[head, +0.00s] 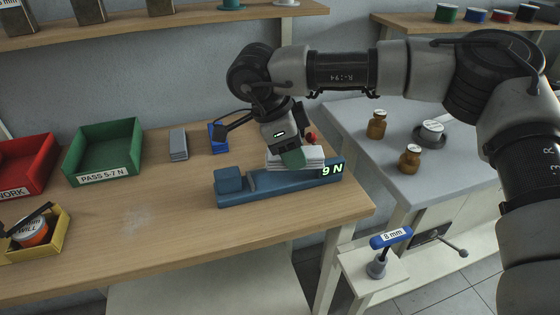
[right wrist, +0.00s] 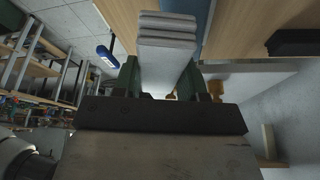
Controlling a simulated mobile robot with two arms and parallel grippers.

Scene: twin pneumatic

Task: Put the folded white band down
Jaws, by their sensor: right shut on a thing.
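The folded white band (head: 312,152) is a flat stack of layers just above the right part of the blue bench device (head: 262,191). The device carries a lit "9 N" reading. My right gripper (head: 291,157), with green fingertips, is shut on the band. In the right wrist view, the band (right wrist: 167,45) reaches out from between the green fingers of the right gripper (right wrist: 160,80). Whether the band touches the device is unclear. My left gripper is not in view.
A green "PASS 5-7 N" bin (head: 104,152), a red bin (head: 24,163) and a yellow tray (head: 36,238) stand at the left. A folded grey stack (head: 178,144) lies at the back. The wooden bench (head: 150,220) is clear at front middle. Brown jars (head: 377,125) stand on the grey side table.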

